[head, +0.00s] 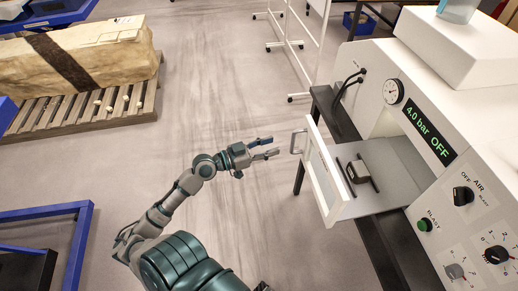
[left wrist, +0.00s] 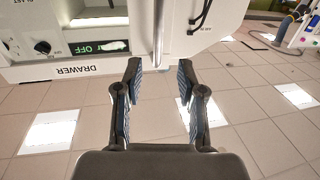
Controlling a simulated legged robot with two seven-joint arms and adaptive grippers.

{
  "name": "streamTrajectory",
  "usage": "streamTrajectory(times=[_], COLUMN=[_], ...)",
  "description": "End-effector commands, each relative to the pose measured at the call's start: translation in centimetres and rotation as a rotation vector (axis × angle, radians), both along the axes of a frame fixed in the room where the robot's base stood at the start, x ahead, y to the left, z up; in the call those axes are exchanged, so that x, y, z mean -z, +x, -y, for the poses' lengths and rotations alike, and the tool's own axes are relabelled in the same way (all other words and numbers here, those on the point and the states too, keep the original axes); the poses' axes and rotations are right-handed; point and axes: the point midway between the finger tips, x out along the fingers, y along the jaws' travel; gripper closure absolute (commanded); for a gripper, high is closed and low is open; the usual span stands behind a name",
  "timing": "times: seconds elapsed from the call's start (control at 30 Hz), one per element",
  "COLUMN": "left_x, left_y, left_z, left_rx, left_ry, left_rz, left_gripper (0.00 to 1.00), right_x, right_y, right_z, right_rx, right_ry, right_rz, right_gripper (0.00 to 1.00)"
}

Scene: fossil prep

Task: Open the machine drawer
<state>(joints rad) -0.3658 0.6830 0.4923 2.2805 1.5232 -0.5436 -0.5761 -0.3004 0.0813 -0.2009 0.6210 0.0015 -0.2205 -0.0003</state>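The white machine drawer (head: 326,172) stands pulled out from the machine at the right of the head view. Its tray holds a small grey block-like part. The drawer's grey handle (head: 298,141) is on its front face. My left gripper (head: 275,147) is open and empty, a short way left of the handle, with its fingers pointing toward it. The handle (left wrist: 158,35) shows there ahead of the fingertips. My right gripper is not in view.
The machine panel (head: 470,200) has knobs, a gauge and a display reading 4.0 bar OFF. A wrapped block on a wooden pallet (head: 85,112) is at upper left. A blue frame (head: 75,245) stands at lower left. The floor around my left arm is clear.

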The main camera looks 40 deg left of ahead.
Motion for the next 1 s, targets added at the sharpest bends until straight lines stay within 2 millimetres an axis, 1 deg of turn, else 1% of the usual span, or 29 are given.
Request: streamTrajectory(times=[0.03,0.1,0.2,0.3,0.87,0.93,0.97,1.0], left_x=[0.2,0.1,0.1,0.0,0.1,0.6,1.1,2.1], left_y=[-0.9,-1.9,-2.9,-3.3,-3.4,-3.2,-3.0,-2.6], left_z=[-0.5,-1.0,-1.5,-1.7,-1.8,-2.1,-2.5,-3.2], left_rx=[-0.003,-0.003,-0.002,-0.001,-0.001,-0.013,-0.024,-0.045], left_ry=[-0.004,-0.002,-0.004,0.0,-0.001,-0.004,-0.008,-0.016], left_rz=[-0.004,-0.002,-0.001,0.001,0.0,-0.009,-0.019,-0.036], left_gripper=[0.61,0.61,0.61,0.61,0.61,0.61,0.61,0.61], right_x=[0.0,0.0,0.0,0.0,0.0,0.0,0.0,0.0], right_y=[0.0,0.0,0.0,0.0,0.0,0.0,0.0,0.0], right_z=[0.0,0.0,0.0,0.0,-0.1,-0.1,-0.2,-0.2], right_rx=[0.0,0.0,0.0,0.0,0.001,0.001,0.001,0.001], right_ry=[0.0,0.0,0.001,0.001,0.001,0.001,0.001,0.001], right_rz=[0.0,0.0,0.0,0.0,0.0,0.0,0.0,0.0], right_gripper=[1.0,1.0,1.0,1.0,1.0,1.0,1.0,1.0])
